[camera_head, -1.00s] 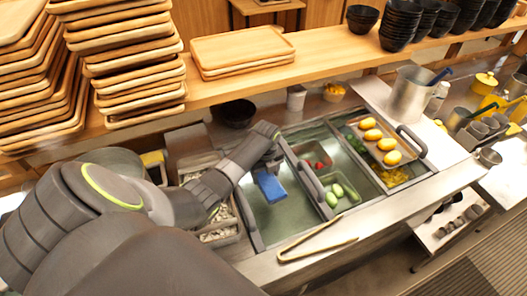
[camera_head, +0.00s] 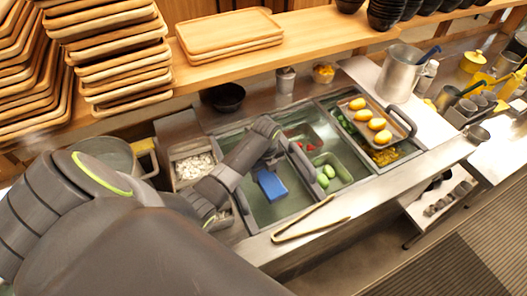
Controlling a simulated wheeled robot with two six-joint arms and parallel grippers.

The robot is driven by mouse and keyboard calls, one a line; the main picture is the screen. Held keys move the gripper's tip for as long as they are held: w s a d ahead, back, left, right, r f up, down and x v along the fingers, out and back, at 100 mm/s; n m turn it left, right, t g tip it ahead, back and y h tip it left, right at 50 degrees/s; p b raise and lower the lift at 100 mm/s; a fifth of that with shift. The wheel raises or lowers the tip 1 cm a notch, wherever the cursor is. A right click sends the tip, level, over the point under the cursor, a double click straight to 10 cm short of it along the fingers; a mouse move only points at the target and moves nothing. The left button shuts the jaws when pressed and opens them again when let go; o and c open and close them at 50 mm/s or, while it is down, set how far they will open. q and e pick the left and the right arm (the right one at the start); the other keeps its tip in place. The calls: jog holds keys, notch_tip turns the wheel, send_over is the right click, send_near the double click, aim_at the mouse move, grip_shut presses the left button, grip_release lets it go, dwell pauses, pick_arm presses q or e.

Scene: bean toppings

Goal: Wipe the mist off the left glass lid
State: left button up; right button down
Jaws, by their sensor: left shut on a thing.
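The left glass lid (camera_head: 287,206) is a greenish pane in a grey frame, set in the counter at the middle of the view. A blue cloth or sponge (camera_head: 271,185) is on the lid. My left gripper (camera_head: 272,166) is shut on the blue sponge and holds it low at the lid's surface. Whether it presses on the glass is hard to tell. The gripper's fingers are partly hidden by my arm. Any mist on the glass is too faint to make out. My right gripper is not in view.
Golden tongs (camera_head: 310,220) lie on the counter's front edge. Right of the lid are a bin with green items (camera_head: 325,174) and a tray of yellow items (camera_head: 378,124) beside a dark handle. A black bowl (camera_head: 225,97) stands behind. Wooden trays (camera_head: 228,38) sit on the shelf.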

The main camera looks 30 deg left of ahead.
aim_at(270, 183)
pick_arm(q)
jog(key=shift+s+d+f, duration=0.1)
jog(key=shift+s+d, duration=0.4)
jog(key=shift+d, duration=0.3)
jog(key=shift+s+d, duration=0.5)
jog(key=shift+d, duration=0.25)
jog(key=shift+w+r, duration=0.1)
jog(key=shift+r, duration=2.9)
jog(key=shift+r, duration=0.1)
notch_tip(270, 183, up, 3)
jog(key=shift+f, duration=0.1)
jog(key=shift+f, duration=0.1)
